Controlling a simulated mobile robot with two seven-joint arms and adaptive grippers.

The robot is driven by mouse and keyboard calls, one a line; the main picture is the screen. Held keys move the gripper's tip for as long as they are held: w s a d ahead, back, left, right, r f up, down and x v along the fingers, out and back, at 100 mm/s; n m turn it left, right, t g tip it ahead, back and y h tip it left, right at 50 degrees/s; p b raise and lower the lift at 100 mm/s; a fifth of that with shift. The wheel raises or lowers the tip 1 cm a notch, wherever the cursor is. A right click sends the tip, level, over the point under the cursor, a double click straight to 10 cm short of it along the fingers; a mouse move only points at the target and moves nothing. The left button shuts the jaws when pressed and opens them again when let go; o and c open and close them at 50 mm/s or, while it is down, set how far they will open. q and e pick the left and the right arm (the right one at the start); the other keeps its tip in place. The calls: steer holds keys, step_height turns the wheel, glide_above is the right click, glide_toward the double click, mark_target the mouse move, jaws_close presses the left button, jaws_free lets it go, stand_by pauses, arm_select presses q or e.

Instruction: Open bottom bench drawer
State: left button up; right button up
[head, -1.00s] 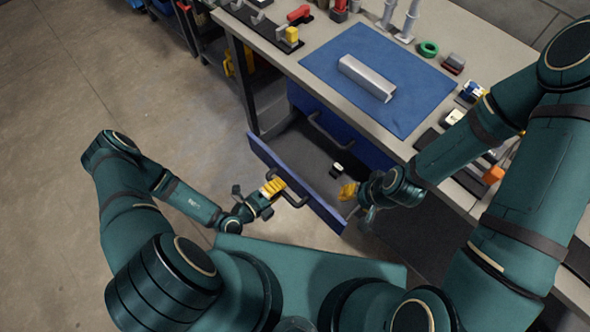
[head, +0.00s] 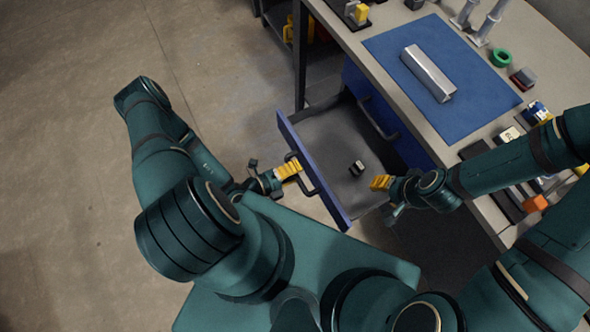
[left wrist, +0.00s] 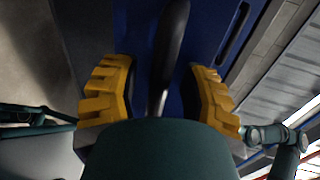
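The bottom bench drawer, with its blue front (head: 333,194), is pulled well out from the bench. Its grey inside shows, with a small dark and white object (head: 357,168) lying in it. My left gripper (head: 290,170) is at the drawer's dark bar handle (head: 309,185). In the left wrist view, my left gripper's yellow fingers (left wrist: 162,92) stand apart on either side of the handle (left wrist: 168,50), with gaps showing. My right gripper (head: 380,183) is by the drawer's right side; its yellow fingertips look close together, but their opening is unclear.
An upper blue drawer with a handle (head: 379,118) is shut above the open one. On the bench top, a blue mat (head: 395,85) carries a metal channel (head: 428,73). A green ring (head: 500,57) and several small parts lie nearby. The floor at the left is clear.

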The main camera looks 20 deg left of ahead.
arm_select(q)
steer(key=shift+s, duration=0.1)
steer(key=v, duration=1.2)
stand_by(0.4)
